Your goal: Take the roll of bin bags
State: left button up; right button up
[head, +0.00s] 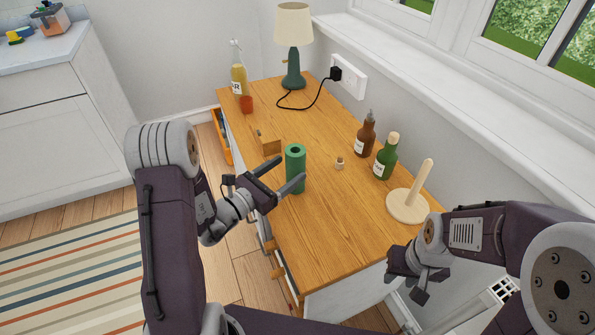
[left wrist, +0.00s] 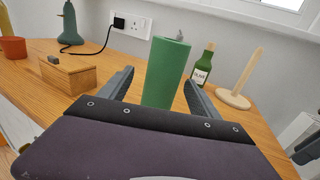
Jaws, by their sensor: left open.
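The roll of bin bags is a green upright cylinder (head: 296,170) with a hole in its top, standing on the wooden cabinet top. My left gripper (head: 290,172) is open, with its fingers pointing at the roll from the left. In the left wrist view the roll (left wrist: 166,72) shows between the two open fingers (left wrist: 158,88), with a gap on each side; its base is hidden behind the gripper body. My right gripper (head: 418,272) hangs at the cabinet's right front, away from the roll; I cannot tell its opening.
A small wooden box (head: 268,142) stands just behind the roll. A brown bottle (head: 366,138), a green bottle (head: 385,160) and a wooden paper-roll holder (head: 407,205) stand along the wall side. A lamp (head: 293,60) is at the back. The front of the top is clear.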

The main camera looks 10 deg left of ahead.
aim_at(299, 151)
pick_arm(q)
jog(key=x, duration=0.6)
jog(key=shift+w+d+f+b, duration=0.15)
jog(key=shift+d+b, duration=0.15)
jog(key=shift+d, duration=0.15)
grip_shut()
jog(key=shift+r+p, duration=0.95)
jog(key=shift+r, duration=1.45)
jog(key=s+d+r+p, duration=0.6)
jog(key=s+d+p, duration=0.2)
jog(key=p, duration=0.5)
jog(key=shift+s+r+p, duration=0.2)
jog(key=shift+p, duration=0.2)
